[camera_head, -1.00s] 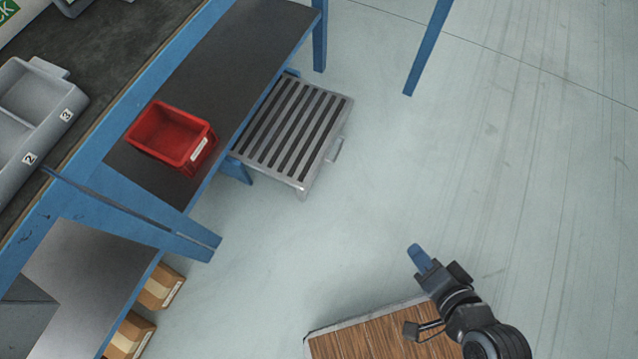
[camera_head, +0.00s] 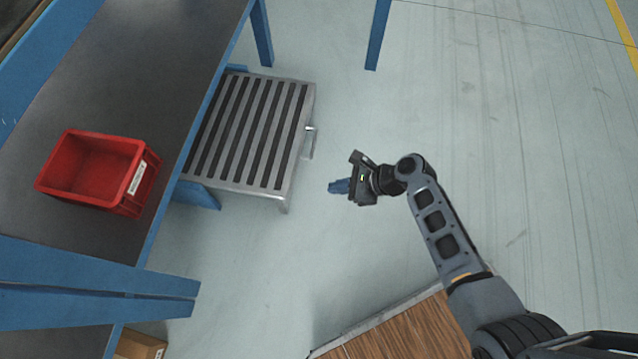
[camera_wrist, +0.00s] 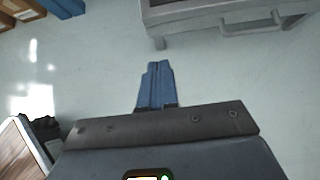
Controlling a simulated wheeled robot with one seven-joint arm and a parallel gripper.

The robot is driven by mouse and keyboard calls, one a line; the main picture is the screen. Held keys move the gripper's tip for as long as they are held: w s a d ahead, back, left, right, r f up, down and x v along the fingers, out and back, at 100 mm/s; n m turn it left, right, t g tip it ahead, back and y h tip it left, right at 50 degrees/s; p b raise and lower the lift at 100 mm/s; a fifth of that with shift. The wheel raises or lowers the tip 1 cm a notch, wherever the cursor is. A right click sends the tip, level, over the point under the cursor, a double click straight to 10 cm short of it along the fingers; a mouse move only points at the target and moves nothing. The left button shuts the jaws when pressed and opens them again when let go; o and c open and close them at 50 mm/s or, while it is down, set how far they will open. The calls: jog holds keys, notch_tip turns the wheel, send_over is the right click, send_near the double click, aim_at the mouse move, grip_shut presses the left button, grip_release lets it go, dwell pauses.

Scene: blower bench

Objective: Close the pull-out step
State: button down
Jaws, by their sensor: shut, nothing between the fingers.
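The pull-out step (camera_head: 254,135) is a grey metal platform with dark slats, standing out from under the blue bench. Its handle (camera_head: 311,143) is on its right side. In the wrist view the step's front face (camera_wrist: 200,12) and handle (camera_wrist: 252,24) show at the upper right. My gripper (camera_head: 338,187) is shut and empty, with its blue fingers pointing left toward the step. It is apart from the step, to the right of and a little below the handle. In the wrist view the fingers (camera_wrist: 157,84) are together, with floor beyond them.
A red bin (camera_head: 95,172) sits on the bench's dark shelf (camera_head: 130,75). Blue legs (camera_head: 378,35) stand at the back. A wooden-topped platform (camera_head: 400,330) lies at the bottom, and a cardboard box (camera_head: 140,345) at the lower left. The floor right of the step is clear.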

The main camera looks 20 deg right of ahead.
aim_at(288, 191)
jog(key=shift+w+a+r+b+x, duration=0.15)
jog(key=shift+a+r+b+x, duration=0.15)
jog(key=shift+b+x, duration=1.25)
jog(key=shift+w+a+r+b+x, duration=0.2)
jog(key=shift+r+b+x, duration=0.25)
jog(key=shift+x, duration=2)
jog(key=shift+w+a+r+b+x, duration=0.2)
jog(key=shift+b+x, duration=0.9)
jog(key=shift+x, duration=0.9)
jog(key=shift+s+a, duration=0.1)
